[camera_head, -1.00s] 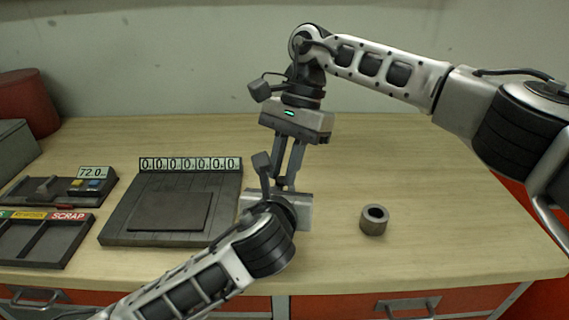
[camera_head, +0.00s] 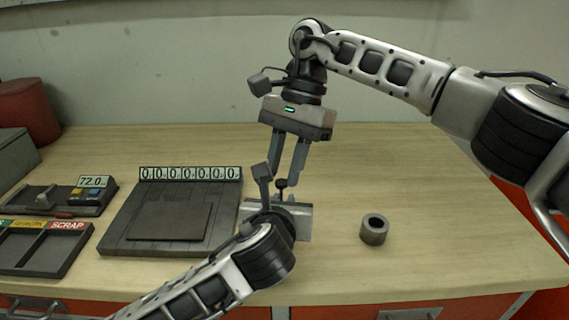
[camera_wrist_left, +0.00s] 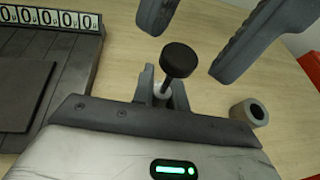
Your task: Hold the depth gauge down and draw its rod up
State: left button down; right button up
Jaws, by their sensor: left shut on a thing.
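The depth gauge shows in the left wrist view as a round black knob (camera_wrist_left: 178,60) on a short rod above a pale collar (camera_wrist_left: 161,91). Its lower part is hidden. My left gripper (camera_wrist_left: 164,86) is shut on the gauge. In the head view the left wrist hides most of it, and the dark knob (camera_head: 282,184) shows just above the wrist. My right gripper (camera_head: 286,170) points down over the knob, with its two fingers apart and empty. In the left wrist view its fingertips (camera_wrist_left: 188,42) are on either side of and above the knob, not touching it.
A grey metal ring (camera_head: 374,230) stands on the bench right of my left gripper. A dark plate with a row of digits (camera_head: 190,174) lies to the left. Beyond are a device reading 72.0 (camera_head: 92,182) and a sorting tray (camera_head: 48,228). The back right bench is clear.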

jog(key=v, duration=0.7)
jog(key=shift+r, duration=0.2)
pick_arm(q)
jog(key=c, duration=1.3)
grip_release()
